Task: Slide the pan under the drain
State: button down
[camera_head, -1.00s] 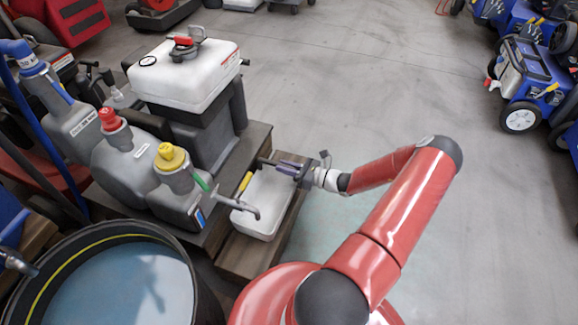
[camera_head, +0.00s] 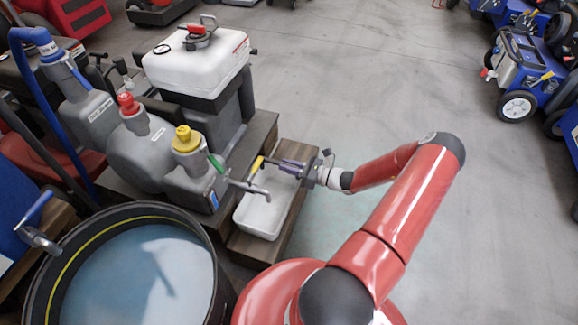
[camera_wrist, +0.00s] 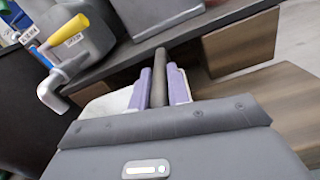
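The white pan (camera_head: 262,214) is a shallow rectangular tray on the low wooden step. In the wrist view only part of its white surface (camera_wrist: 108,104) shows, mostly hidden by my gripper. The drain (camera_head: 250,190) is a bent metal spout from the grey yellow-capped container. Its mouth overlaps the pan in the head view, but the height gap is unclear. In the wrist view the spout (camera_wrist: 66,72) with its yellow lever is left of my fingers. My gripper (camera_head: 288,166) has purple fingers (camera_wrist: 160,82) closed around a dark round bar (camera_wrist: 159,60), apparently the pan's handle.
Grey containers (camera_head: 140,150) and a white-topped tank (camera_head: 197,62) stand on the dark wooden platform (camera_head: 262,130) beside the step (camera_head: 252,248). A round blue-filled tub (camera_head: 130,280) is at lower left.

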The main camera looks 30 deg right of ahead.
jog(key=c, duration=1.3)
grip_release()
jog(key=shift+o, duration=0.2)
jog(key=v, duration=0.7)
jog(key=shift+s+d, duration=0.25)
